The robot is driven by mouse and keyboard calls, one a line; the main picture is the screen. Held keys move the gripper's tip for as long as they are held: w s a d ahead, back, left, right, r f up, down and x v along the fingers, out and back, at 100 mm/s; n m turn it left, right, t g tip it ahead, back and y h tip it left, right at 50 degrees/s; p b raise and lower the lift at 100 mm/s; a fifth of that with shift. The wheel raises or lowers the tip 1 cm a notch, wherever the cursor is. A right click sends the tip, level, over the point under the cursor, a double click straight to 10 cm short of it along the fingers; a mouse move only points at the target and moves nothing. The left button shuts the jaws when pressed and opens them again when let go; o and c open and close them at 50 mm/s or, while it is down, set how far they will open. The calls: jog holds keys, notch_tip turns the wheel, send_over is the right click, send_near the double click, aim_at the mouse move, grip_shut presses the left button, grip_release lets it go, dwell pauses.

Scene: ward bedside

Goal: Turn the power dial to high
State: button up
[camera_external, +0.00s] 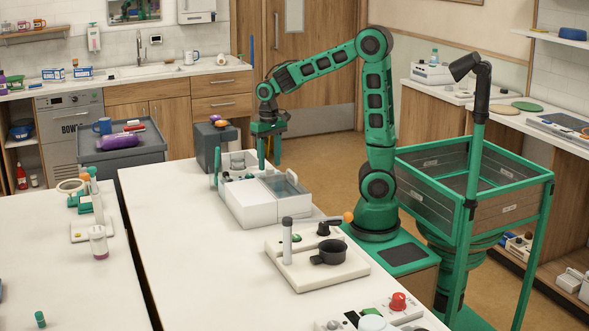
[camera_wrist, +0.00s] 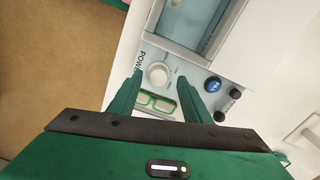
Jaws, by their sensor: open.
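The power dial (camera_wrist: 159,74) is a round white knob on the panel of a white device, beside the printed word POWER in the wrist view. Its pointer setting is too small to read. My gripper (camera_wrist: 160,77) is open, with one green finger on each side of the dial. I cannot tell whether the fingers touch it. In the external view, my gripper (camera_external: 269,165) points down at the far end of the white device (camera_external: 250,208) on the table. The dial is not clearly visible there.
A clear-walled basin (camera_wrist: 205,25) is set in the device beside the panel. A green-framed display (camera_wrist: 157,102), a blue button (camera_wrist: 213,86) and black knobs (camera_wrist: 236,92) are close to the fingers. A board with a black cup (camera_external: 328,252) stands nearer on the white table (camera_external: 185,235).

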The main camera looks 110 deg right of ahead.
aim_at(269, 168)
notch_tip(269, 168, up, 9)
dwell(0.3)
jog(key=shift+w+a, duration=0.1)
dwell(0.4)
jog(key=s+a+f+n, duration=0.1)
jog(key=a+n, duration=0.2)
jog(key=a, duration=0.2)
jog(key=s+a+f+n+t, duration=0.1)
jog(key=s+a+f+n, duration=0.1)
jog(key=a, duration=0.3)
jog(key=s+a+f+n, duration=0.2)
jog(key=a+n, duration=0.2)
jog(key=a, duration=0.1)
jog(key=shift+s, duration=0.15)
jog(key=s+a+f+g, duration=0.1)
jog(key=s+f, duration=0.4)
jog(key=s, duration=0.1)
jog(key=shift+s+a, duration=0.15)
jog(key=shift+a, duration=0.25)
jog(key=shift+f, duration=0.1)
jog(key=shift+w+f, duration=0.25)
jog(key=shift+w, duration=0.35)
dwell(0.4)
